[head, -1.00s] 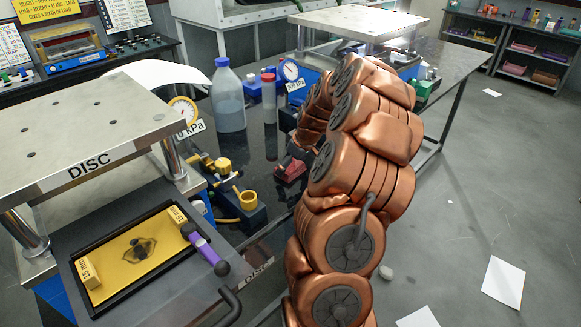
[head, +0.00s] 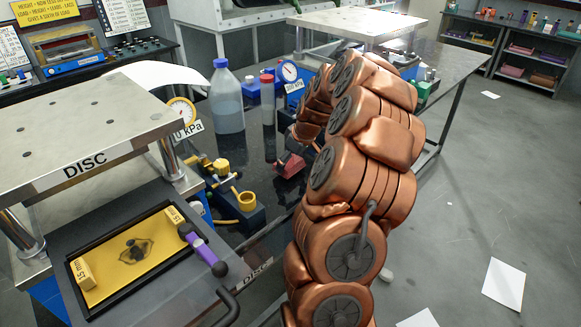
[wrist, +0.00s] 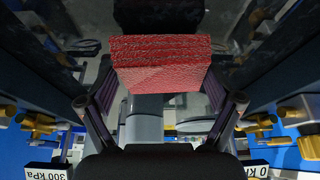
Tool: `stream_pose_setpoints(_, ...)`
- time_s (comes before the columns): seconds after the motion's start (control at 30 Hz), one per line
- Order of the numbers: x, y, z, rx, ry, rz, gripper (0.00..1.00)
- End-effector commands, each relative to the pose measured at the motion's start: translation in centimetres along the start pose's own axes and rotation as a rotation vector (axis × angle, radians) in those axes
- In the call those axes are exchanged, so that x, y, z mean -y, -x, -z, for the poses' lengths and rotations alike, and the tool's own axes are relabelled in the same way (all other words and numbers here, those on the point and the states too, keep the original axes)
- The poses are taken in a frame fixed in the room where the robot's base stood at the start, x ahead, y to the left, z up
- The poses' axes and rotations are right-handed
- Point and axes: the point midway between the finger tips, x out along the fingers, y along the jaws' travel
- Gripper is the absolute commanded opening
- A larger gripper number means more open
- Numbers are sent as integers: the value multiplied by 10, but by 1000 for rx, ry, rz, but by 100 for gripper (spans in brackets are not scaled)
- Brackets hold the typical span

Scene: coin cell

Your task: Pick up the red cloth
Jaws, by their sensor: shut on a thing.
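The red cloth (wrist: 162,76) is a folded, rough-textured block in the upper middle of the wrist view. My gripper (wrist: 160,92) is shut on it, with one finger at each side. In the head view, the red cloth (head: 289,164) shows as a small red piece beside my copper arm, over the dark bench top. The arm hides part of it and most of the gripper there.
A press with a plate marked DISC (head: 85,130) stands at the left. Yellow and blue valve fittings (head: 240,200), a clear bottle with a blue cap (head: 227,100) and a red-capped tube (head: 268,100) stand near the cloth. A second press plate (head: 360,22) is farther back.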

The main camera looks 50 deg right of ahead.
Motion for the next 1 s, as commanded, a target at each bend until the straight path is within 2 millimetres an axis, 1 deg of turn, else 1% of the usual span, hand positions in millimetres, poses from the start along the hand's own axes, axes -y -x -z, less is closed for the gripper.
stream_pose_setpoints(0.17,0,14,6,-1,1,-1,61)
stream_pose_setpoints(0.47,8,26,-19,0,-1,2,61)
stream_pose_setpoints(0.67,14,40,-44,-4,-1,0,61)
stream_pose_setpoints(0.9,26,60,-85,0,-1,1,61)
stream_pose_setpoints(1.0,29,68,-100,-1,-2,1,61)
